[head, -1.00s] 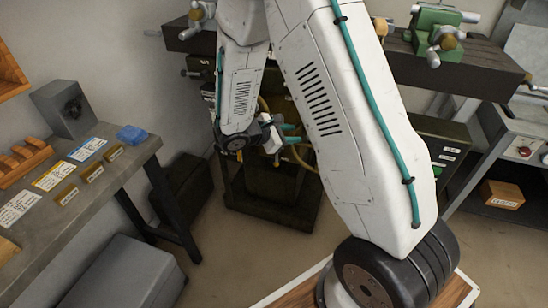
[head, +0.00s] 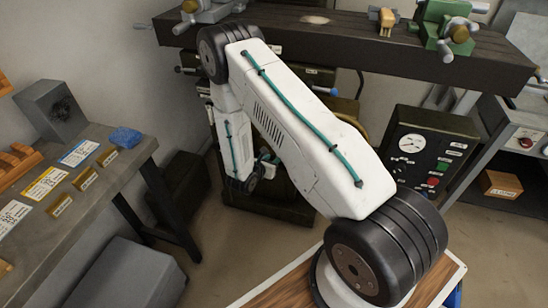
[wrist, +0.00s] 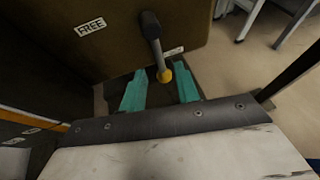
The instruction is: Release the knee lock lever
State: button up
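The knob appears between the two fingertips in the picture; I cannot tell the depth gap or any contact. In the head view my arm hides most of the gripper, with a little teal (head: 266,156) showing, and the lever is not visible there.
A dark gauge panel (head: 432,150) with buttons stands right of my arm. A long dark beam (head: 330,48) with vises runs across the back. A grey workbench (head: 110,185) with cards is at left, with a grey box (head: 125,275) below. Some floor is clear between.

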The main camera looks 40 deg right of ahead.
aim_at(277, 157)
jog(key=shift+x, duration=1.8)
jog(key=shift+c, duration=0.3)
grip_shut()
jog(key=shift+r, duration=0.1)
jog(key=shift+a, duration=0.15)
